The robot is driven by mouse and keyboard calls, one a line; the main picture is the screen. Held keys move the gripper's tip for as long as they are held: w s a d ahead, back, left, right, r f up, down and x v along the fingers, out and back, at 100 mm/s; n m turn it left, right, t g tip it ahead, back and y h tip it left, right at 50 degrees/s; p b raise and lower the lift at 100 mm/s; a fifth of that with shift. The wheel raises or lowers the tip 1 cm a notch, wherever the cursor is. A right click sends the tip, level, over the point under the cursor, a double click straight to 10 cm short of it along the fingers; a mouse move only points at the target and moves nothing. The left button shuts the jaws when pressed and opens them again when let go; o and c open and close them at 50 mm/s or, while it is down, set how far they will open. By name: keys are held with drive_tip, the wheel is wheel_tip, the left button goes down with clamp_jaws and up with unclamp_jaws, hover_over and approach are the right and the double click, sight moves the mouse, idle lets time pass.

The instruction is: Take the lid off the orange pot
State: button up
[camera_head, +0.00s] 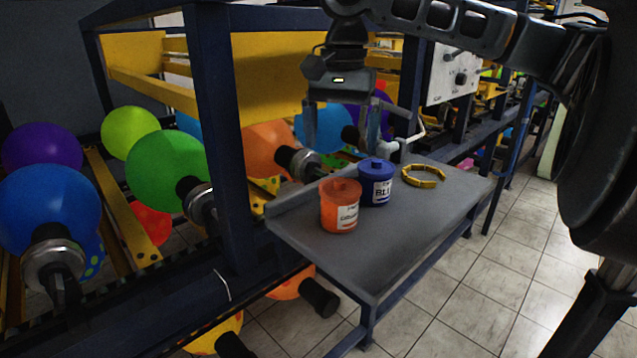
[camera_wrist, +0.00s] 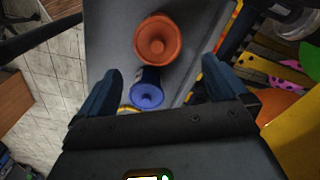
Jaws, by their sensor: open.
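The orange pot (camera_head: 340,212) stands upright on the grey table, with its orange lid (camera_head: 341,187) on top. In the wrist view the lid (camera_wrist: 157,40) shows from above, beyond the fingertips. My gripper (camera_head: 342,140) is open and empty, above and behind the pots. In the wrist view its two blue-grey fingers (camera_wrist: 157,77) point toward the pots, spread apart, and touch nothing. The blue pot (camera_head: 376,188) stands close behind and right of the orange pot, lidded; in the wrist view (camera_wrist: 147,93) it lies nearer my gripper.
A yellow ring (camera_head: 424,176) lies on the table (camera_head: 400,240) right of the blue pot. A dark blue frame post (camera_head: 218,130) and several balloons on holders stand left of the table. The table's front part is clear.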

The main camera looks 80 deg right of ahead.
sight(341, 179)
drive_tip(key=f, duration=0.7)
drive_tip(key=shift+s+f, duration=0.15)
drive_tip(key=shift+s, duration=0.05)
drive_tip(key=shift+c, duration=0.3)
drive_tip(key=c, duration=0.7)
